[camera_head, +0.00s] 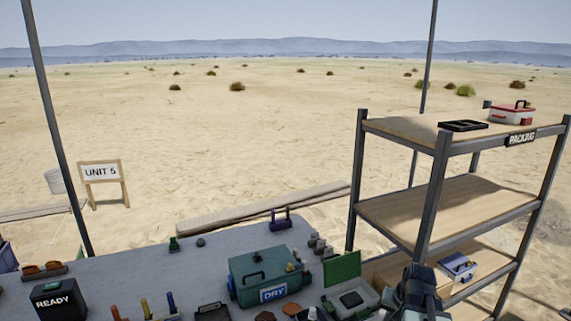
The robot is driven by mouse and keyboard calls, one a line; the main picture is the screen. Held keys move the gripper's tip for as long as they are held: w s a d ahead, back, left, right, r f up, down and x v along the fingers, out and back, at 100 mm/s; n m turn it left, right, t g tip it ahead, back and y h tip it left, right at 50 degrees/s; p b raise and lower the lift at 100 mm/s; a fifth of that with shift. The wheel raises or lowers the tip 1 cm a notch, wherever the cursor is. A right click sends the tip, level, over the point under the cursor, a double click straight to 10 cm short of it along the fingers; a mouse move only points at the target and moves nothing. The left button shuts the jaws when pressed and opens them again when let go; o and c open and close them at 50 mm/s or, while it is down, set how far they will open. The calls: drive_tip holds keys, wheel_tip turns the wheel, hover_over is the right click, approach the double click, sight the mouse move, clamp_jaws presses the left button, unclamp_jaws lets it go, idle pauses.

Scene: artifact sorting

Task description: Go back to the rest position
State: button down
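A dark mechanical part of my arm, which seems to end in my gripper (415,290), shows at the bottom right of the view. It is in front of the shelf rack, by the right end of the grey table (130,285). Its fingers cannot be made out, so I cannot tell whether it is open or shut, or whether it holds anything.
A teal DRY box (250,268) and a black READY box (58,300) stand on the table. A green-lidded case (352,299) lies open beside my arm. The PACKING shelf rack (440,215) stands close at right. Small tools crowd the table's front.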

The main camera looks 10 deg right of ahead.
drive_tip(key=s+a+r+n+g+p, duration=0.1)
drive_tip(key=a+r+n+p, duration=0.1)
drive_tip(key=a, duration=1)
drive_tip(key=s+a+r+n+g+p, duration=0.1)
drive_tip(key=a+n, duration=0.3)
drive_tip(key=a, duration=0.9)
drive_tip(key=shift+r+g+h+p, duration=0.3)
drive_tip(key=shift+r+g+p, duration=0.3)
drive_tip(key=shift+r, duration=0.25)
